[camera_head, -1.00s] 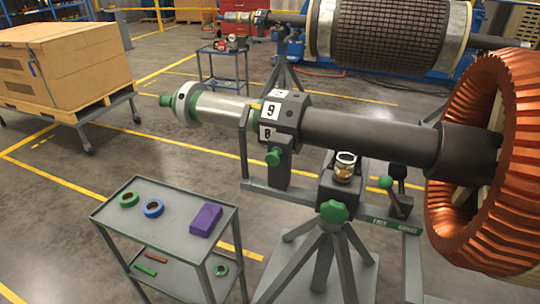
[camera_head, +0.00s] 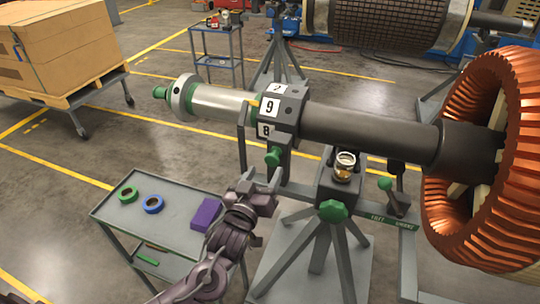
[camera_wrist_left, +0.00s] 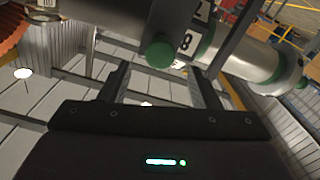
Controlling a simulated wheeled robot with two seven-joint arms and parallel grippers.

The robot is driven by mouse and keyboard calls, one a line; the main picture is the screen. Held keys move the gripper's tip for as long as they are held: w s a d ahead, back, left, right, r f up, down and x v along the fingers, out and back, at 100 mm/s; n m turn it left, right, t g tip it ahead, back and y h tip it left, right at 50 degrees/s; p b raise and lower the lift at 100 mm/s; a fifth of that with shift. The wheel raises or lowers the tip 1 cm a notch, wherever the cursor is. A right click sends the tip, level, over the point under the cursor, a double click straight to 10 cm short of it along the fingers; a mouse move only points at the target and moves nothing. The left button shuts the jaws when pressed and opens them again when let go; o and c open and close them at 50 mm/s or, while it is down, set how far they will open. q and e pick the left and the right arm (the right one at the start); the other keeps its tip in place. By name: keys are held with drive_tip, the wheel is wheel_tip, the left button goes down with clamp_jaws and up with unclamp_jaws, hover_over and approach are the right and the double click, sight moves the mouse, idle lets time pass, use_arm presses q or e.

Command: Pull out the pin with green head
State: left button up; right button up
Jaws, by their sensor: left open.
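The pin with green head (camera_head: 273,157) sticks out of the block under the numbered collar (camera_head: 283,104) on the shaft. Its round green head also shows in the left wrist view (camera_wrist_left: 160,52), end-on, above the middle. My left gripper (camera_head: 263,186) is just below and in front of the pin in the head view. In the left wrist view my left gripper (camera_wrist_left: 160,88) has its two fingers wide apart and nothing between them. The green head lies beyond the fingertips, between their lines and apart from them. My right gripper is not in view.
A grey cart (camera_head: 175,215) with green and blue rings and a purple block (camera_head: 207,214) stands at the left, partly behind my left arm. A green star knob (camera_head: 333,211), a green ball knob (camera_head: 385,184) and a glass jar (camera_head: 345,167) are right of the pin.

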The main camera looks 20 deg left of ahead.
sight(271, 161)
use_arm(q)
drive_tip(key=w+p, duration=0.1)
drive_tip(key=w, duration=0.5)
drive_tip(key=shift+w+d, duration=0.15)
drive_tip(key=shift+w, duration=0.1)
